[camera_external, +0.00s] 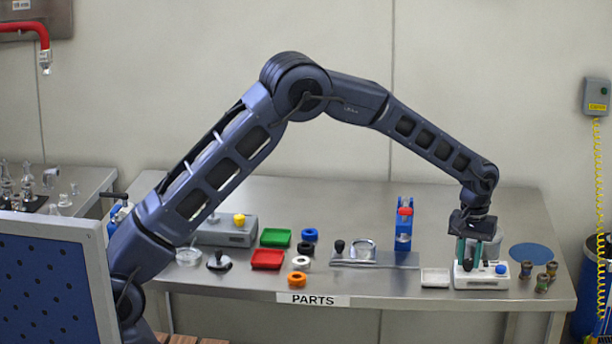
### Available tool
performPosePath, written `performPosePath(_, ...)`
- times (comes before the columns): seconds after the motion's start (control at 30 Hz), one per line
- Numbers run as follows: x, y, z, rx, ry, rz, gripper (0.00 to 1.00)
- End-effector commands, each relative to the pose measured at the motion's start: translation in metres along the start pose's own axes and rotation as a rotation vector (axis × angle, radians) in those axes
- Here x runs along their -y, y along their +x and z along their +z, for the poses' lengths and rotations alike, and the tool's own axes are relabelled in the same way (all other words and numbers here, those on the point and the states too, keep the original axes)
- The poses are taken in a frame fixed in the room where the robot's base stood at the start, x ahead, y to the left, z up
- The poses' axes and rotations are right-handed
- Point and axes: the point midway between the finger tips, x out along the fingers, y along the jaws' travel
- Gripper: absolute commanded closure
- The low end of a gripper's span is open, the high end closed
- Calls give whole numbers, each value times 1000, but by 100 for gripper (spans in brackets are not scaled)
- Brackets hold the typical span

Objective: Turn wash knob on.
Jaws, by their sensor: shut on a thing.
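A small white unit (483,282) stands near the right end of the steel table. A dark knob (467,266) is at the left of its front and a blue knob (501,269) at the right. No label is readable, so I cannot tell which one is the wash knob. My gripper (468,262) points straight down over the left part of the unit. Its green fingers are shut on the dark knob, one on each side. The blue knob is apart from the fingers. A grey cylindrical vessel (492,243) on the unit is partly hidden behind my gripper.
A white tray (435,278) lies left of the unit. A blue stand (404,222) rises behind left. Coloured trays and rings lie mid-table. The table's front edge is close.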

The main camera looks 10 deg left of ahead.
Motion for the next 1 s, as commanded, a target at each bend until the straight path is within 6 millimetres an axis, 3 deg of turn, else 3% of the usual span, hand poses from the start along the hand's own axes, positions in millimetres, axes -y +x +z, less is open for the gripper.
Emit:
performPosePath(0.6,1,0,-1,-1,580,1,96)
performPosePath(1.0,0,-1,-1,-1,873,1,96)
